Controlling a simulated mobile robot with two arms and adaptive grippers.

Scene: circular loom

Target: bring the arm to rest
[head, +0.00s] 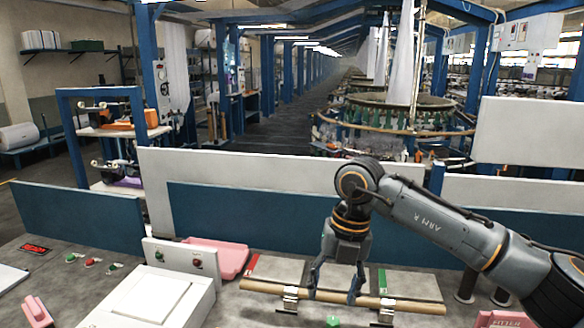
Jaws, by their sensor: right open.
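My right arm (440,218) comes in from the right and bends down at the wrist. My right gripper (333,296) points down with its two fingers spread apart, so it is open. Its fingertips are at a long tan rod (268,289), and whether they touch it I cannot tell. The rod lies roughly level across two small metal stands, a left one (290,302) and a right one (387,316). My left gripper is not in view.
Grey panels with a red strip (250,264) and a green strip (382,280) lie behind the rod. A pink tray (218,257), a white box (150,300) and a button panel (180,257) are at left. Low blue-and-white partitions (240,215) border the table's back.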

